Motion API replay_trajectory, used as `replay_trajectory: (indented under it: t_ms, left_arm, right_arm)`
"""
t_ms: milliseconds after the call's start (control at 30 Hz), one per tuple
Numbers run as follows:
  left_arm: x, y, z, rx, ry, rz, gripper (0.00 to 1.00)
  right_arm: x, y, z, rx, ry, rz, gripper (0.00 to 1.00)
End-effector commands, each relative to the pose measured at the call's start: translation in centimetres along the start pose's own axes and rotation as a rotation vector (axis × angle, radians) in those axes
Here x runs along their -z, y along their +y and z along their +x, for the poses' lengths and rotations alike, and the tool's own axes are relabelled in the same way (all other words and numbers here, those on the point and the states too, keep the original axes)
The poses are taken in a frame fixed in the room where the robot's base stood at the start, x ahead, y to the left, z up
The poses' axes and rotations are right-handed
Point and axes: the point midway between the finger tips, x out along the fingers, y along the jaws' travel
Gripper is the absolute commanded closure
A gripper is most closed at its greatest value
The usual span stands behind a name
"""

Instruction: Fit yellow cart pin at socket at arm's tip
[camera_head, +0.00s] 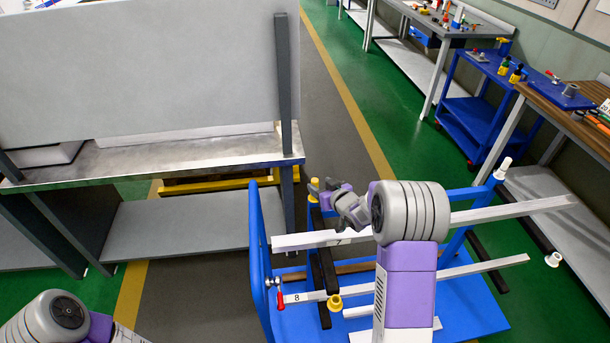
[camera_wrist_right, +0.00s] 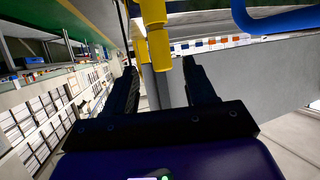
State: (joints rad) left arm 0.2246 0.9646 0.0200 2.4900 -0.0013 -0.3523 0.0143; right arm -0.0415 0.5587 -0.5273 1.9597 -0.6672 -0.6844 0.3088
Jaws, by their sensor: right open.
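A yellow cart pin (camera_head: 313,190) stands at the far end of a dark arm on the blue cart (camera_head: 466,307). My right gripper (camera_head: 322,190) is right beside it, fingers pointing left. In the right wrist view, the yellow pin (camera_wrist_right: 160,47) shows between the two spread fingers of the right gripper (camera_wrist_right: 164,75), with a gap visible on either side. How deep the pin sits in its socket cannot be seen. Another yellow pin (camera_head: 335,303) is at the near end of the other dark arm. My left gripper is out of view.
Long white profiles (camera_head: 513,208) lie across the cart's arms. White pins (camera_head: 503,168) (camera_head: 553,258) are at the right-hand arm tips. A metal workbench (camera_head: 160,158) with a tall grey panel stands close on the left.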

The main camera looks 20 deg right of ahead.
Motion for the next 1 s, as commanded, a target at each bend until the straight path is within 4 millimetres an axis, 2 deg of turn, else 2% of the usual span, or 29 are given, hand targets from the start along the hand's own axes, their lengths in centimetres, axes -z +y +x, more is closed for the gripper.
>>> replay_trajectory:
  t_ms: [333, 600, 933, 967, 1000]
  left_arm:
    - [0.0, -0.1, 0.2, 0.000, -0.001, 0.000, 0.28]
    - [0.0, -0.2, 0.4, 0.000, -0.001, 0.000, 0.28]
    - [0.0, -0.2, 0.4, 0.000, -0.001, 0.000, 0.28]
    - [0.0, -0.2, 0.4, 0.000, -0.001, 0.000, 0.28]
    - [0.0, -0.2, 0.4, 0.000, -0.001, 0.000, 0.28]
  right_arm:
    - [-0.5, -0.2, 3.3, 0.002, -0.001, -0.003, 0.45]
    - [-1.0, -0.3, 6.7, 0.001, 0.001, -0.004, 0.45]
    - [-0.9, -0.3, 7.3, 0.001, 0.001, -0.001, 0.45]
    - [-0.9, -0.3, 7.3, 0.001, 0.001, -0.001, 0.46]
    - [-0.9, -0.3, 7.3, 0.001, 0.001, -0.001, 0.53]
